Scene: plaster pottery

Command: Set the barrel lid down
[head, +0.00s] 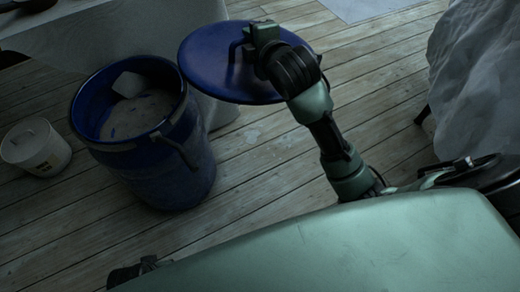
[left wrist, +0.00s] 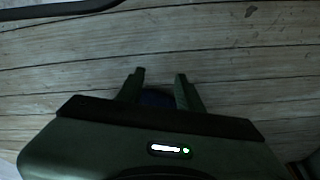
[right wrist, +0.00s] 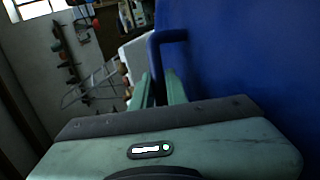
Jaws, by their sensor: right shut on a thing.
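The barrel lid (head: 212,70) is a blue disc held up in the air beside the open barrel, to its upper right in the head view. My right gripper (head: 262,35) is shut on the lid's handle. In the right wrist view the lid (right wrist: 250,60) fills the right side, and its blue handle (right wrist: 154,55) runs to the fingers (right wrist: 159,80). The blue barrel (head: 175,170) stands open on the floor, with pale material and a whitish piece inside. My left gripper (left wrist: 160,77) is open over the floor; a dark blue patch shows between its fingers.
A white bucket (head: 35,147) stands left of the barrel. A pale covered block (head: 110,35) is behind the barrel. Grey draped cloth (head: 480,80) hangs at the right. The plank floor (head: 370,75) is clear between the lid and the cloth. A pale sheet (head: 365,8) lies farther back.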

